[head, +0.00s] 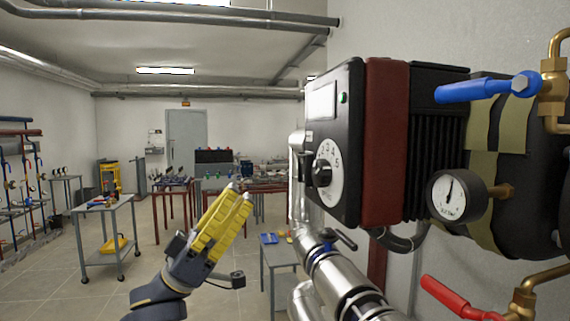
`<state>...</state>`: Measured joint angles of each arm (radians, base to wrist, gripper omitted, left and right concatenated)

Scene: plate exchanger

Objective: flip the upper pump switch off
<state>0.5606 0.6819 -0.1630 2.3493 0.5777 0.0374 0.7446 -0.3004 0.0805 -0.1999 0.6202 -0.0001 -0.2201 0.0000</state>
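The pump (384,140) is at the right of the head view, a black box with a dark red band behind its front. Its front face carries a round white dial (327,175) with numbers and a black knob (321,174). A small green light (343,98) glows above the dial, beside a pale label. I cannot tell from the markings which setting is off. My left gripper (240,191), with yellow fingers, points up, left of and below the pump. Its fingers lie close together with nothing visible between them, apart from the knob. My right gripper is out of view.
A blue valve lever (485,88), a pressure gauge (457,196) and a red lever (452,298) are right of the pump. Silver pipes (335,275) run below it. A small table (278,254) stands behind. A cart (105,228) stands left; open floor lies between.

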